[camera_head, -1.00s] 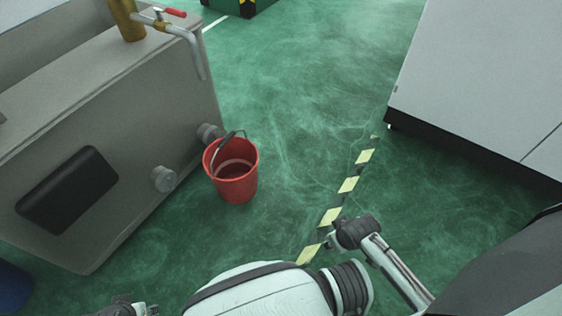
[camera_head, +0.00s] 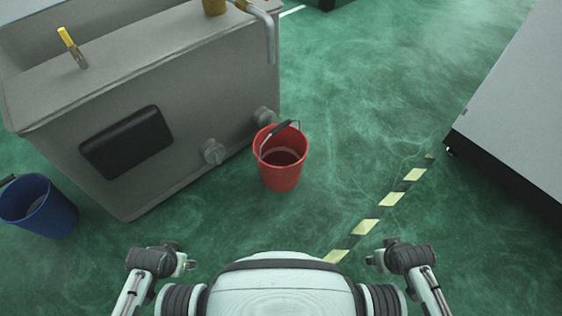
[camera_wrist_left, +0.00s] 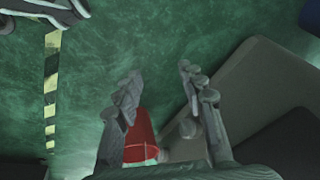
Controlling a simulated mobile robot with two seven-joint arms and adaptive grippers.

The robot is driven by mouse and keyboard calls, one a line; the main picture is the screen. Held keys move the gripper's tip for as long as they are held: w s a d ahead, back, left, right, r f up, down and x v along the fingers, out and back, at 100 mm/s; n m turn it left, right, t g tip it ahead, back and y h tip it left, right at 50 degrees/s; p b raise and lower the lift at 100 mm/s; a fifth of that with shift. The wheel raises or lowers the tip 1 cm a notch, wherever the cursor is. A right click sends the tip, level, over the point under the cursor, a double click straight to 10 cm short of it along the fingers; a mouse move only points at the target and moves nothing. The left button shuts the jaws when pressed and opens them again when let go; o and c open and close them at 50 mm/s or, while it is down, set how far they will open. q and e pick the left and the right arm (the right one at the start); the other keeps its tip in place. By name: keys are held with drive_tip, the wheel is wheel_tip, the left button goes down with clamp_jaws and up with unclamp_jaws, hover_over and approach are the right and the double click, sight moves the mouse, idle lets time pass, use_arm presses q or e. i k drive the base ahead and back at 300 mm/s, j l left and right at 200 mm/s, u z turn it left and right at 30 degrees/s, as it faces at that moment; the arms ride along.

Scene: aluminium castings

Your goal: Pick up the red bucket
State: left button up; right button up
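The red bucket (camera_head: 282,172) stands upright on the green floor beside the grey tank, its dark-gripped handle leaning over the rim. In the left wrist view the red bucket (camera_wrist_left: 141,140) shows partly behind a finger of my left gripper (camera_wrist_left: 160,76). That gripper's fingers are spread and nothing is held between them. In the head view my left gripper (camera_head: 188,264) is low at the left, apart from the bucket. My right gripper (camera_head: 372,260) is low at the right, also apart from the bucket; its fingers are too small to read.
The grey tank (camera_head: 190,110) stands left of and behind the bucket, with round knobs on its front. A blue bucket (camera_head: 48,215) stands at the far left. A pale cabinet (camera_head: 520,110) is at the right. A striped floor line (camera_head: 390,198) crosses the open floor.

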sight(280, 150)
drive_tip(key=i+l+u, duration=0.1)
drive_tip(key=l, duration=0.3)
drive_tip(key=i+l+u, duration=0.1)
drive_tip(key=l, duration=0.25)
drive_tip(key=i+l, duration=0.15)
drive_tip(key=i, duration=0.4)
drive_tip(key=i+l, duration=0.15)
drive_tip(key=i, duration=0.35)
